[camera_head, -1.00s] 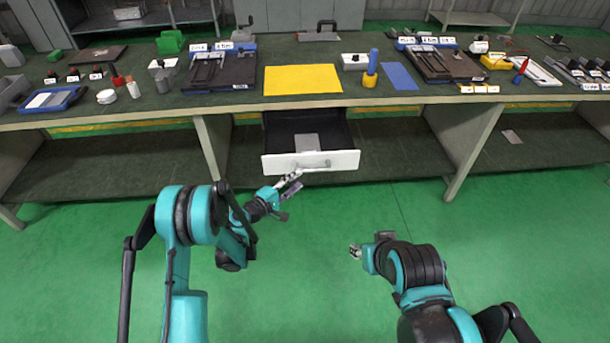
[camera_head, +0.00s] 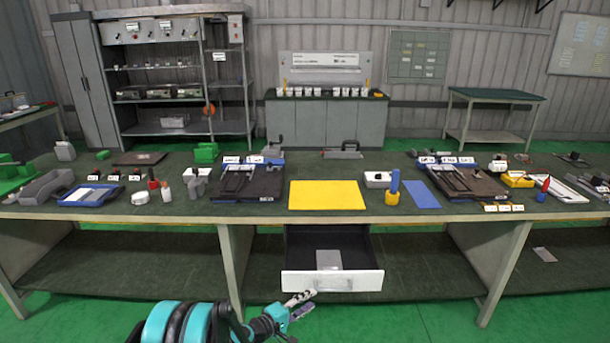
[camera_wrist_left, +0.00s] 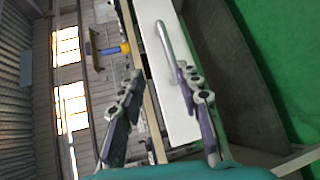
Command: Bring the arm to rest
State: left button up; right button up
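My left gripper (camera_head: 300,305) is in front of the open drawer (camera_head: 332,281), near its handle, at the lower middle of the head view. In the left wrist view my left gripper (camera_wrist_left: 165,120) has its two fingers spread apart with nothing between them. The white drawer front (camera_wrist_left: 180,105) and its curved handle (camera_wrist_left: 172,50) show just beyond the fingers. A flat grey plate (camera_head: 329,259) lies inside the drawer. My right gripper is outside the head view.
The long workbench (camera_head: 300,220) carries a yellow mat (camera_head: 327,195), a blue mat (camera_head: 421,195), a yellow-and-blue tool (camera_head: 393,188) and dark tool trays (camera_head: 250,183). Shelving (camera_head: 180,80) and a cabinet stand behind. The green floor in front is open.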

pick_arm(q)
jog(key=s+a+r+m+g+y, duration=0.3)
jog(key=s+a+r+m+y, duration=0.3)
jog(key=s+r, duration=0.7)
jog(key=s+a+m+y, duration=0.1)
jog(key=s+a+y, duration=0.1)
jog(key=s+a, duration=0.4)
jog(key=s+a+m+g+y, duration=0.1)
jog(key=s+a, duration=0.5)
jog(key=s, duration=0.8)
jog(key=shift+a+f+m+y, duration=0.2)
jog(key=shift+a+m+y, duration=0.1)
jog(key=shift+m+y, duration=0.6)
